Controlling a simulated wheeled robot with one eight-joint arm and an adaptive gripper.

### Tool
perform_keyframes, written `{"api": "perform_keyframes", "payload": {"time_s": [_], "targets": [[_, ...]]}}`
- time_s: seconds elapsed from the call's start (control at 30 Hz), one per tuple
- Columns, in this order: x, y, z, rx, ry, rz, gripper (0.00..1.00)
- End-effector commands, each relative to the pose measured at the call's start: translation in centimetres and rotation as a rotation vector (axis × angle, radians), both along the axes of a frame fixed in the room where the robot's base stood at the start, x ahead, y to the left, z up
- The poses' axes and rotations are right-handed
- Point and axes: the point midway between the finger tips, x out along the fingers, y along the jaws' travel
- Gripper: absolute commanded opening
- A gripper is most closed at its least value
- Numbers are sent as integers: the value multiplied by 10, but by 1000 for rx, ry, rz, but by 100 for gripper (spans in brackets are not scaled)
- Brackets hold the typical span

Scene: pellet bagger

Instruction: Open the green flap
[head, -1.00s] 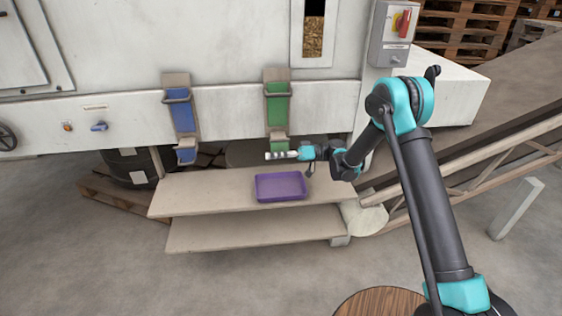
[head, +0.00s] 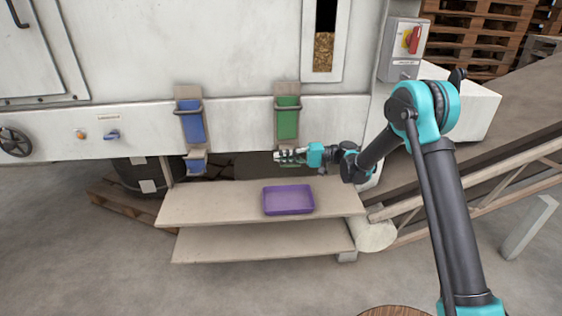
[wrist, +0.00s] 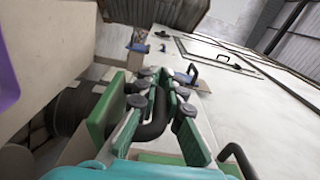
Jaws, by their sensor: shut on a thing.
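The green panel (head: 288,120) hangs on the front of the white machine, with a dark bar handle across its top. My gripper (head: 280,157) is just below this panel and covers most of the lower end of the green chute. In the wrist view my gripper (wrist: 165,82) is shut on a dark curved handle (wrist: 155,122), which passes between its fingers. A green plate (wrist: 103,112) stands tilted just left of the fingers. I cannot tell exactly how far this plate is swung open.
A purple tray (head: 288,200) sits on the upper beige shelf (head: 215,203) below the chute. A blue panel (head: 193,122) with its own lower flap is to the left. A switch box (head: 403,48) is at upper right, and a sloping conveyor (head: 500,165) is at right.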

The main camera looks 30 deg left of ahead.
Motion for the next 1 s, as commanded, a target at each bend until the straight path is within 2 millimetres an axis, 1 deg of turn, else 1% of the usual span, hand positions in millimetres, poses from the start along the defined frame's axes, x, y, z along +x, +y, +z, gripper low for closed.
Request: {"api": "perform_keyframes", "payload": {"time_s": [0.3, 0.8, 0.83, 0.9, 1.0], "targets": [[4, 1, 6, -55, 90, -3, 0], [5, 2, 7, -63, 103, -4, 0], [5, 1, 7, -63, 103, -4, 9], [5, 1, 7, -63, 103, -3, 18], [4, 2, 7, -63, 103, -3, 19]]}}
